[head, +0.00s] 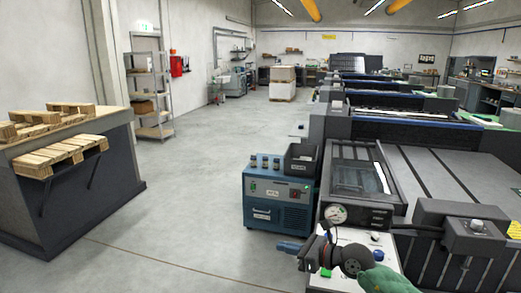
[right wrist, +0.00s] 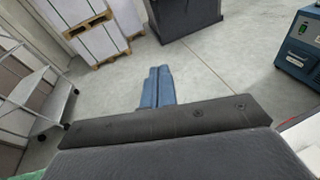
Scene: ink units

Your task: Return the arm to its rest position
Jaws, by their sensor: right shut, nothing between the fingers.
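My right gripper (head: 289,247) reaches in from the lower right in the head view, with its blue fingers pointing left. It is in front of the white control panel with the gauge (head: 336,214) and below the blue ink unit. In the right wrist view its two blue fingers (right wrist: 158,88) lie side by side, shut and empty, with bare floor beyond them. My left gripper is not in view.
The blue ink unit (head: 277,205) stands on the floor beside the grey press (head: 440,175); it also shows in the right wrist view (right wrist: 302,45). A dark counter (head: 75,190) with wooden pallets is at left. The floor (head: 190,180) between is clear.

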